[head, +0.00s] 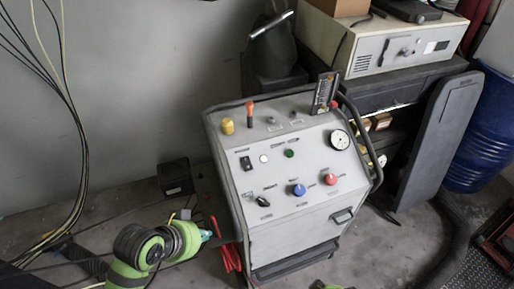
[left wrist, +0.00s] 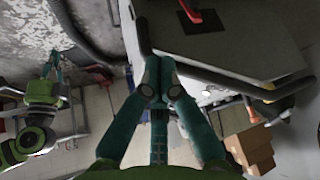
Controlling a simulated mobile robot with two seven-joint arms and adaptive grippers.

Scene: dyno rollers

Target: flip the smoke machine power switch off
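The grey smoke machine (head: 270,225) stands on a cart with a black tube frame, its sloped panel facing up. A small black rocker switch (head: 246,163) sits at the panel's upper left; its position is too small to read. A black knob (head: 262,201), a blue knob (head: 298,190) and a red knob (head: 330,179) are lower down. My left gripper (head: 207,235) is low, left of the machine and apart from the switch. In the left wrist view its teal fingers (left wrist: 158,68) meet at the tips, empty. My right gripper (left wrist: 52,65) shows small in the left wrist view, its fingers unclear.
Red clamps (head: 228,256) hang at the machine's left side, close to my left gripper. Cables (head: 75,150) hang along the left wall. A black box (head: 175,178) is on the floor behind. A blue barrel (head: 485,135) and a dark upright panel (head: 437,140) stand right.

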